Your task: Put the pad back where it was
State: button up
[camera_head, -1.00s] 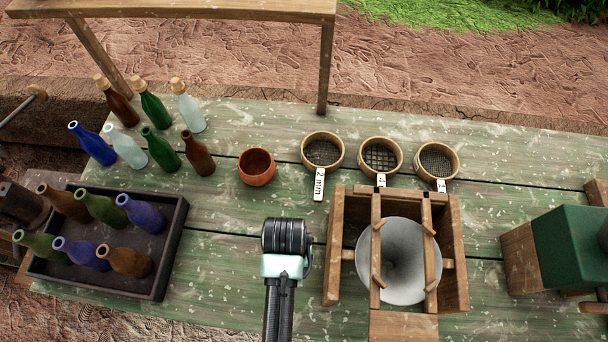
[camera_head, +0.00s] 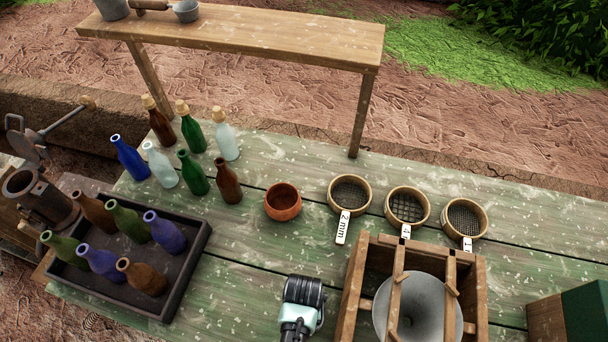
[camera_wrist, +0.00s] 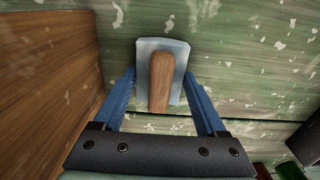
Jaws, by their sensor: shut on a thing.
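The pad shows in the wrist view as a pale grey-blue plate (camera_wrist: 180,62) with a rounded wooden handle (camera_wrist: 160,85) on top. My gripper (camera_wrist: 158,76) is shut on the pad, with one blue finger along each side of it. The green table top lies behind the pad; I cannot tell whether the pad touches it. In the head view my gripper's wrist (camera_head: 303,292) is at the lower middle, left of the wooden frame, and hides the pad.
The wooden frame (camera_head: 357,290) with a grey funnel (camera_head: 420,305) stands close right. Three sieves (camera_head: 407,206) and a clay bowl (camera_head: 282,203) stand behind. Bottles and a dark bottle tray (camera_head: 190,270) are at left. A raised shelf (camera_head: 260,35) spans the back.

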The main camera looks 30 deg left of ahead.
jog(key=o, duration=1.1)
jog(key=shift+f, duration=0.15)
notch_tip(320, 180, up, 12)
jog(key=shift+r+p, duration=0.2)
jog(key=shift+p, duration=0.1)
